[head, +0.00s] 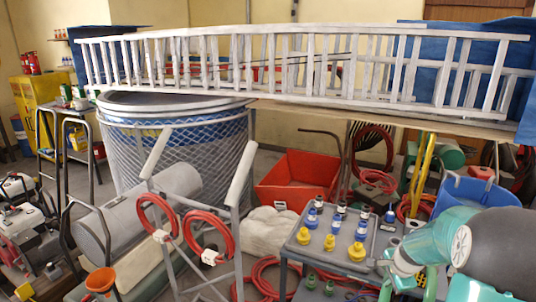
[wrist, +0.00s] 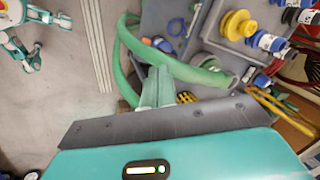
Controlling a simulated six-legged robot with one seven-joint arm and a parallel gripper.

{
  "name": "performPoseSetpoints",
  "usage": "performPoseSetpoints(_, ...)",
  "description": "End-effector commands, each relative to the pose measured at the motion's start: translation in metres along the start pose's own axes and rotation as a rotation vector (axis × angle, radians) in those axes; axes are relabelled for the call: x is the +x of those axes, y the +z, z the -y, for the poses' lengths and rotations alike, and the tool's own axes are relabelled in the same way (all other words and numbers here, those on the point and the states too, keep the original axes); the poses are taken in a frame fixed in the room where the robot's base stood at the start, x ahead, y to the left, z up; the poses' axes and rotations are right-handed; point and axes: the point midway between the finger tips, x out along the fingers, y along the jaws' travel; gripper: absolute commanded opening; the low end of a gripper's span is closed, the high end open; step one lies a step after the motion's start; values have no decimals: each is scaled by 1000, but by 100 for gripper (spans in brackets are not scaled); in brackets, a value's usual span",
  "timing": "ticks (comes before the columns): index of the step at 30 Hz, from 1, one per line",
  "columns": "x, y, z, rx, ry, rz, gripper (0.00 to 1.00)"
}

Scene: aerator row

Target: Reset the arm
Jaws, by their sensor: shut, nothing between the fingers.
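My gripper (wrist: 158,84) shows in the wrist view as two pale green fingers, shut together with nothing between them. In the head view my teal, white and dark grey arm is at the lower right, beside the grey cart (head: 312,262); I cannot make out the fingers clearly there.
Yellow fittings (head: 356,252) and blue-capped fittings (head: 361,231) stand on the cart, close to my arm. A blue tub (head: 470,197) is behind the arm. A red bin (head: 300,178) and a long ladder (head: 300,60) are farther back. Bare floor (wrist: 45,95) shows at left in the wrist view.

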Motion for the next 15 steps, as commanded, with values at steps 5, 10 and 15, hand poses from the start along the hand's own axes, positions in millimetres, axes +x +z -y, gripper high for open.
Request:
performPoseSetpoints(5,-71,56,13,-273,-19,-6,0)
performPoseSetpoints(10,-130,105,7,-522,-34,-13,0)
performPoseSetpoints(15,-183,150,-12,-764,-54,-23,0)
